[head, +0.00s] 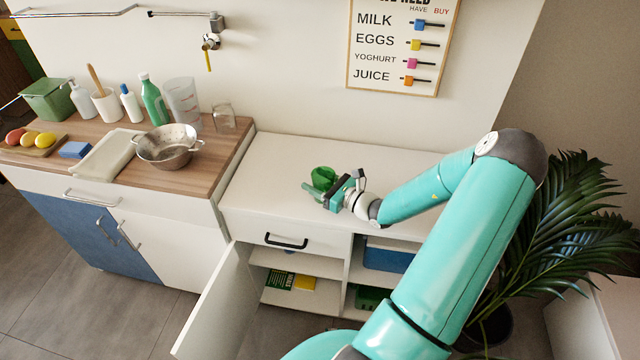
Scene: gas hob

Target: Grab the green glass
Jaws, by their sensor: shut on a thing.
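The green glass (322,176) is on or just above the white cabinet top, near the middle of the head view. My gripper (325,191) reaches it from the right and is shut on it. Its fingers cover part of the glass's lower side. I cannot tell whether the base of the glass touches the surface.
The white cabinet top (275,165) is clear around the glass. A cabinet door (222,305) stands open below. At left, a wooden counter holds a steel colander (168,147), a clear glass (223,118), a pitcher (183,102) and bottles. A plant (560,215) stands at right.

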